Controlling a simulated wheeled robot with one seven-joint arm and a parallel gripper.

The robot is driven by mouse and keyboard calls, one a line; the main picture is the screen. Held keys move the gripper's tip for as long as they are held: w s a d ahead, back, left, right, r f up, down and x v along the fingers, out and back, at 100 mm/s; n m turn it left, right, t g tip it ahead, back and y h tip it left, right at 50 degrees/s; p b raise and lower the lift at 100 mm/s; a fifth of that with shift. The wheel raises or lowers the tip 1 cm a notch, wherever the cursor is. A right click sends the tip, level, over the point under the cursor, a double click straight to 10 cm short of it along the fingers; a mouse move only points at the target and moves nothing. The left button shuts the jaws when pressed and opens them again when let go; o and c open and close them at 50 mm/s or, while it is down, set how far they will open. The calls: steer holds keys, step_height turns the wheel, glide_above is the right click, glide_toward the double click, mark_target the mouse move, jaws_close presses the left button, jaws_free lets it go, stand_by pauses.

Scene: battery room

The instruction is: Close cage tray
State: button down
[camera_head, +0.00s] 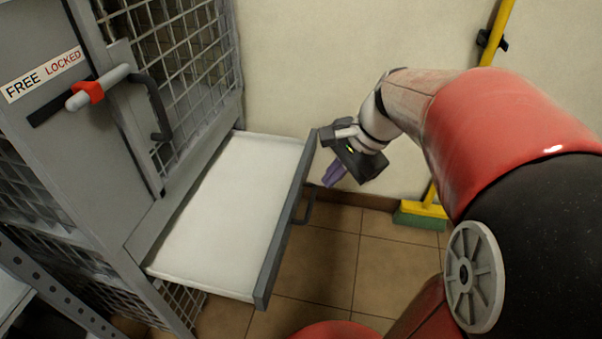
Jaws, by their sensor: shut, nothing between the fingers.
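The cage tray (225,210) is pulled out from the front of the grey cage. It has a flat white inside and a grey front panel (283,232) with a dark handle (305,207) on its outer face. My gripper (333,174) is just to the right of the front panel, near its far end and close to the handle. Its purple fingers point down and are shut, with nothing seen in them. I cannot tell whether the gripper touches the panel.
The cage (190,60) has mesh walls and a latch with a red part (88,91) beside a FREE/LOCKED label (42,75). A broom with a green head (420,216) leans on the back wall. Tiled floor (335,262) is clear right of the tray.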

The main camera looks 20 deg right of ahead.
steer(key=w+d+f+m+t+y+b, duration=0.2)
steer(key=w+d+f+m+y+b, duration=0.15)
steer(key=w+d+f+m, duration=0.55)
steer(key=m+b, duration=0.1)
steer(key=b, duration=0.1)
glide_toward(301, 185)
step_height(301, 185, down, 4)
steer(key=a, duration=0.1)
steer(key=w+a, duration=0.1)
steer(key=shift+w+a, duration=0.55)
steer(key=shift+a, duration=0.25)
